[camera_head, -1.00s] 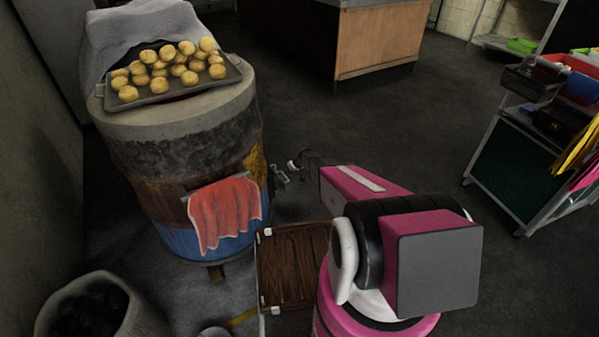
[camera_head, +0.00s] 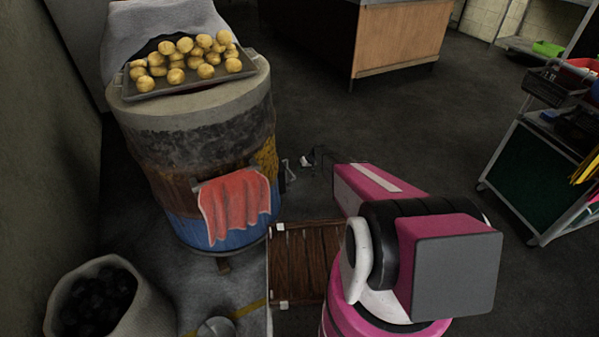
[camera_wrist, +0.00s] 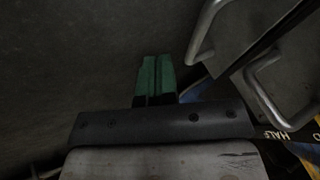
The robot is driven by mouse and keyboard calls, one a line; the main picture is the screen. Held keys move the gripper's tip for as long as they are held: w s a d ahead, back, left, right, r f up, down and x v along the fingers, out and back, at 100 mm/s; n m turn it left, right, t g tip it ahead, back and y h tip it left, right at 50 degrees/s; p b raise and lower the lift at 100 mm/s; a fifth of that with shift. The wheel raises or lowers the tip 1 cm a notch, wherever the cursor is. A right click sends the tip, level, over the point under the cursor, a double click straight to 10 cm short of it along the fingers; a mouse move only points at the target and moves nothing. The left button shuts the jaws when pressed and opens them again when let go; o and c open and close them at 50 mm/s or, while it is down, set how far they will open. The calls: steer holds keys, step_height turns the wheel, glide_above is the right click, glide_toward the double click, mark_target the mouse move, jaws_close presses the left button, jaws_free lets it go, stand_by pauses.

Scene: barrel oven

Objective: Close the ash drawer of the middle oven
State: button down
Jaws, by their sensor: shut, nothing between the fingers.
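The barrel oven (camera_head: 190,140) stands left of centre in the head view, with grey, rusty, yellow and blue bands. A small metal handle or latch (camera_head: 290,170) sticks out from its right side. In the wrist view two metal handles show at the right, an upper one (camera_wrist: 203,32) and a lower one (camera_wrist: 262,95), on dark panels near blue metal (camera_wrist: 196,92). I cannot tell for certain which belongs to the ash drawer. My gripper (camera_wrist: 155,62) has green fingertips, shut and empty, left of both handles and apart from them in the picture. In the head view it is small and dark.
A tray of buns (camera_head: 160,93) sits on the oven, and a red towel (camera_head: 235,208) hangs on its front. A sack of charcoal (camera_head: 150,305) stands front left. A wooden slatted panel (camera_head: 305,262) lies near my arm. A trolley (camera_head: 545,180) stands right; the floor between is open.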

steer(key=v, duration=1)
steer(key=a+f+y, duration=0.1)
steer(key=a+f, duration=0.6)
steer(key=f, duration=0.2)
steer(key=shift+s+a+f+n, duration=0.2)
steer(key=shift+s+f+n, duration=0.1)
steer(key=shift+s+f, duration=0.1)
steer(key=shift+a, duration=0.1)
steer(key=shift+s+a, duration=0.35)
steer(key=shift+a, duration=0.5)
steer(key=shift+s+a, duration=0.35)
steer(key=shift+a, duration=0.5)
